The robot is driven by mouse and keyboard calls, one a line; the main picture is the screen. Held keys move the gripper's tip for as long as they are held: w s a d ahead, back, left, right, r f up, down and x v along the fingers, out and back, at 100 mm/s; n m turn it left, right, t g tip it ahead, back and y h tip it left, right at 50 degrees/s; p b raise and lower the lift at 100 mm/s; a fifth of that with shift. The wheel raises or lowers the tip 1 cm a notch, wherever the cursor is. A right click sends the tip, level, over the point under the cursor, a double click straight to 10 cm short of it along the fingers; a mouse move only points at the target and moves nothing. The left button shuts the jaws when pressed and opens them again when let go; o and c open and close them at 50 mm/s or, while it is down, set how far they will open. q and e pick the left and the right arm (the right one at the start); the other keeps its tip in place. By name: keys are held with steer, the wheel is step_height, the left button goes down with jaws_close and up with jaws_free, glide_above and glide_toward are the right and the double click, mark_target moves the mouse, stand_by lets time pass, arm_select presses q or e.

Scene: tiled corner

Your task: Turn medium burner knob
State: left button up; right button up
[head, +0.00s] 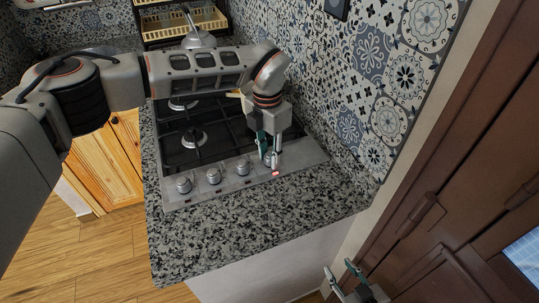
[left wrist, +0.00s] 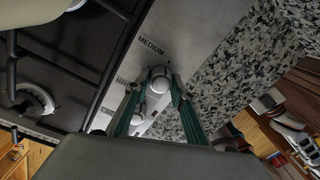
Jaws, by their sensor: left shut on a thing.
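The medium burner knob (left wrist: 159,83) is a rounded silver knob beside the printed label MEDIUM in the left wrist view. In the head view it is the rightmost knob in the row on the cooktop's front panel, mostly hidden by my fingers. My left gripper (head: 268,157) points down at it; its green fingers (left wrist: 160,80) stand on both sides of the knob and are shut on it. A small red light (head: 276,173) glows just in front of this knob. My right gripper (head: 345,273) is open and empty at the bottom right, away from the counter.
Three other knobs (head: 213,176) stand in a row to the left. Black grates and burners (head: 194,138) lie behind them, partly under my left arm. The granite counter (head: 230,228) in front is clear. A tiled wall (head: 372,60) and brown door (head: 460,190) bound the right.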

mark_target(269, 153)
arm_select(q)
steer(key=shift+m, duration=1)
steer(key=o, duration=1.1)
step_height(269, 153, up, 12)
steer(key=shift+w, duration=0.2)
steer(key=shift+a, duration=0.1)
